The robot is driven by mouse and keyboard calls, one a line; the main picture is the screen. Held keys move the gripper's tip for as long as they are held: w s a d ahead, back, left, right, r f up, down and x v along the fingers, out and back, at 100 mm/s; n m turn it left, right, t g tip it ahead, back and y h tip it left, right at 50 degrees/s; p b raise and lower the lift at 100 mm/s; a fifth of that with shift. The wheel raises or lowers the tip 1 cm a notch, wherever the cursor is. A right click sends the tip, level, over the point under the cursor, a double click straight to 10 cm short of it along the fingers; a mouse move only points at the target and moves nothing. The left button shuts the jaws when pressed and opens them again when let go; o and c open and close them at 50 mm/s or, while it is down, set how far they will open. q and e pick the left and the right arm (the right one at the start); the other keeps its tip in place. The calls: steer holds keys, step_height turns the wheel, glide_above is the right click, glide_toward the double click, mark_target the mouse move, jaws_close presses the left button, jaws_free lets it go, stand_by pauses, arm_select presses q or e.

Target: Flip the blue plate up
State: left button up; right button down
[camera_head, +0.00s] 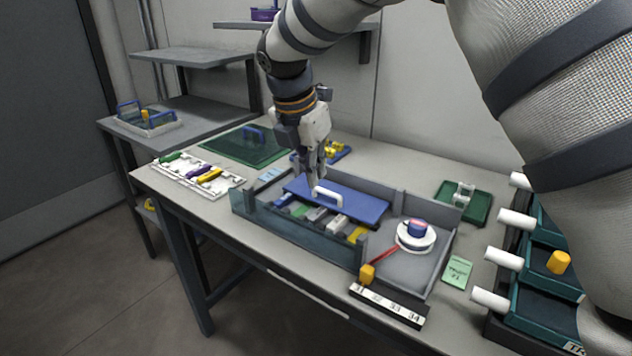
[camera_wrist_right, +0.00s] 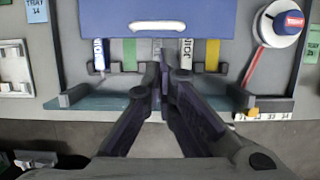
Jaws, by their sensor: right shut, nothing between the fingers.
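The blue plate (camera_head: 345,202) lies over the back part of the grey tray box, with a white handle (camera_head: 328,197) near its front edge. In the right wrist view the plate (camera_wrist_right: 205,15) fills the top middle, and its white handle (camera_wrist_right: 157,26) lies just beyond my fingers. My right gripper (camera_head: 317,184) is above the plate beside the handle, pointing down, shut and empty. It also shows in the right wrist view (camera_wrist_right: 160,62), fingertips together in front of the plate's edge. I cannot tell whether it touches the handle. My left gripper is not in view.
Several coloured strips (camera_head: 357,235) stick out below the plate's front edge, behind the box's clear front wall (camera_head: 300,243). Green trays with white rollers (camera_head: 517,220) crowd the right edge.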

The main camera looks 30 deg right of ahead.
mark_target(323, 209)
steer(key=x, duration=0.8)
steer(key=shift+f, duration=0.15)
arm_select(q)
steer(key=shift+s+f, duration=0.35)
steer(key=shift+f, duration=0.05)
steer(key=shift+b, duration=0.3)
